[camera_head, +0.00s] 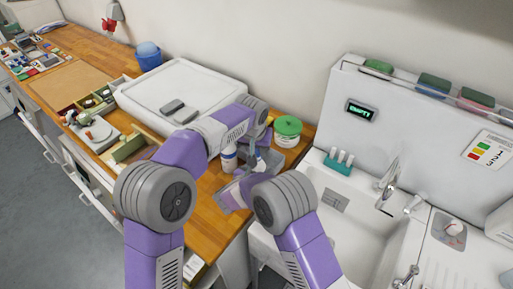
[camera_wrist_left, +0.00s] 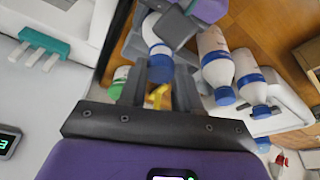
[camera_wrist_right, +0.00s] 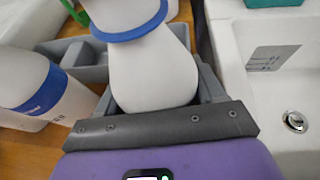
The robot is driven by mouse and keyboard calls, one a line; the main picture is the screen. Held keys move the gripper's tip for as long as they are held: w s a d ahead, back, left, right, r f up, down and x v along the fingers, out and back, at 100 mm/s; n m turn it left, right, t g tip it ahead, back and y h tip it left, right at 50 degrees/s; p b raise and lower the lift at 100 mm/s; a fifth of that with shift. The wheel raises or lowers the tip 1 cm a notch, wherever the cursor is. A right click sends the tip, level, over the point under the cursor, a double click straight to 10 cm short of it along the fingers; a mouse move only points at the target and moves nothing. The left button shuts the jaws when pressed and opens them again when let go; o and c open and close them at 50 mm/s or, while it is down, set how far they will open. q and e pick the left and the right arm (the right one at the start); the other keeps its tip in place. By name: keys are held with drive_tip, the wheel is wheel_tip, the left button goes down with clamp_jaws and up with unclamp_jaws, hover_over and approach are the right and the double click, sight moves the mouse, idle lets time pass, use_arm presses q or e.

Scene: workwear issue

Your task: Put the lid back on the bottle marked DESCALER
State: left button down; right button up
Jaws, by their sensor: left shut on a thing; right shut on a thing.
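A white bottle with a blue band (camera_wrist_right: 170,75) is between the fingers of my right gripper (camera_wrist_right: 135,85), which is shut on it. The bottle also shows in the left wrist view (camera_wrist_left: 152,28). My left gripper (camera_wrist_left: 158,95) is shut on a small blue lid (camera_wrist_left: 160,72), close to the blue-banded end of that bottle. I cannot tell whether lid and bottle touch. In the head view my left gripper (camera_head: 255,140) is over the counter's right end, and the arms mostly hide the bottle. No DESCALER marking can be read.
Several white bottles with blue caps (camera_wrist_left: 215,60) stand close by; one with a blue label shows in the right wrist view (camera_wrist_right: 45,90). A green-lidded jar (camera_head: 288,131) stands behind the grippers. A sink (camera_head: 340,205) is to the right, a white tray (camera_head: 205,85) to the left.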

use_arm(q)
drive_tip(key=shift+f, duration=0.6)
drive_tip(key=m, duration=0.2)
drive_tip(key=m+h, duration=0.1)
drive_tip(key=m, duration=0.1)
drive_tip(key=m+g, duration=0.1)
drive_tip(key=m, duration=0.1)
drive_tip(key=shift+w+a+h, duration=0.15)
drive_tip(key=shift+a+h, duration=0.1)
drive_tip(key=shift+h, duration=0.05)
drive_tip(key=m+g, duration=0.1)
drive_tip(key=m, duration=0.4)
drive_tip(key=shift+w+h, duration=0.15)
drive_tip(key=shift+h, duration=0.25)
drive_tip(key=m+g, duration=0.1)
drive_tip(key=m, duration=0.3)
drive_tip(key=shift+w, duration=0.15)
drive_tip(key=m+g, duration=0.1)
drive_tip(key=m, duration=0.2)
drive_tip(key=shift+w+m, duration=0.15)
drive_tip(key=shift+m, duration=0.15)
drive_tip(key=m, duration=0.1)
drive_tip(key=m+g, duration=0.1)
drive_tip(key=m, duration=0.1)
drive_tip(key=shift+w+d+m, duration=0.1)
drive_tip(key=shift+w+m, duration=0.1)
drive_tip(key=shift+m, duration=0.1)
drive_tip(key=shift+s+m+g+y, duration=0.15)
drive_tip(key=shift+m+g+y, duration=0.15)
drive_tip(key=shift+m, duration=0.5)
